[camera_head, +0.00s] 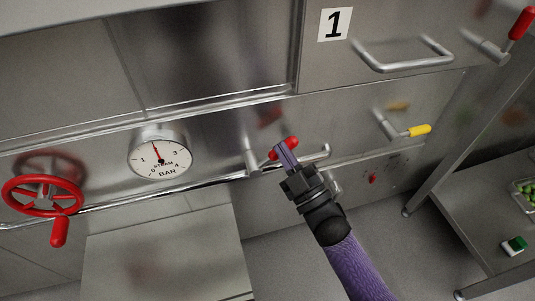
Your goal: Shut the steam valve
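A steam gauge (160,152), a round white dial marked in BAR, is on the steel front at left, its needle pointing up, slightly left. A lever valve (252,157) with a red grip (284,148) sticks out right of the gauge. My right gripper (286,156) is at this red grip, its fingertips overlapping it in the picture. I cannot tell whether the fingers are closed on it. A red handwheel (14,197) with a red knob (59,232) is at far left. No label shows which of these is the steam valve. My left gripper is not in view.
A lever with a yellow grip (419,130) is to the right, another with a red grip (521,23) at top right. A bar handle (405,65) sits beneath the number 1 plate (335,23). A pipe rail runs along the front. A steel table (480,215) stands at right.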

